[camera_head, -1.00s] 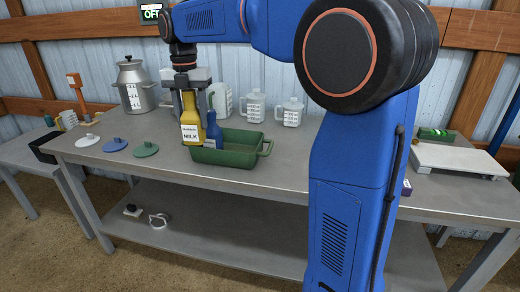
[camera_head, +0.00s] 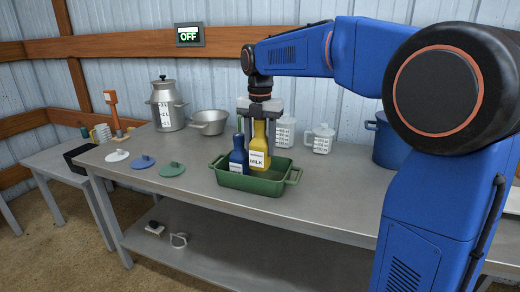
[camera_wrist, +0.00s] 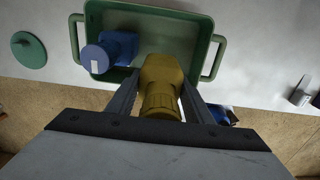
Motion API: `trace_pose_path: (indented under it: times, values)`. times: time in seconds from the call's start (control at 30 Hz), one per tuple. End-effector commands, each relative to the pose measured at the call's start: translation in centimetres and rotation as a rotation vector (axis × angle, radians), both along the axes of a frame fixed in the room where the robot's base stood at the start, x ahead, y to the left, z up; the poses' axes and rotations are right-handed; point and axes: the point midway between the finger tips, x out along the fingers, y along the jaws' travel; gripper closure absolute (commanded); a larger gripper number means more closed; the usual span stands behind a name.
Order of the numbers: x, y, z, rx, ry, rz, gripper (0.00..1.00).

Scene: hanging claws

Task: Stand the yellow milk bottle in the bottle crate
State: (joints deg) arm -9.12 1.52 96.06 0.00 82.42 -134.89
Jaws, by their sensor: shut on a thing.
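The yellow milk bottle (camera_head: 259,147) is upright, with a white MILK label on its side. My gripper (camera_head: 260,128) is shut on it from above, one finger on each side; the wrist view also shows the yellow bottle (camera_wrist: 161,88) between the fingers. The green bottle crate (camera_head: 252,184) stands on the bench, and the yellow bottle is over its opening, right of a blue bottle (camera_head: 238,157). The blue bottle stands at the crate's left end. I cannot tell whether the yellow bottle's base touches the crate floor.
White, blue and green lids (camera_head: 171,169) lie left of the crate. A milk can (camera_head: 167,108) and a metal bowl (camera_head: 209,122) stand behind them. White measuring jugs (camera_head: 320,140) and a blue pot (camera_head: 388,146) are at the back right. The sign (camera_head: 189,35) reads OFF.

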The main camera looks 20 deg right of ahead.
Motion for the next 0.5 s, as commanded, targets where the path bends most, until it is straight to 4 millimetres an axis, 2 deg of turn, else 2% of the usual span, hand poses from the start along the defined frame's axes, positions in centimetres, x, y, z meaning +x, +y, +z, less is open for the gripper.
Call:
trace_pose_path:
  times: [0.2,0.5]
  values:
    - [0.0,0.0,-2.7,0.0,0.001,0.0,0.84]
    - [0.0,0.0,-4.0,0.0,0.001,0.0,0.84]
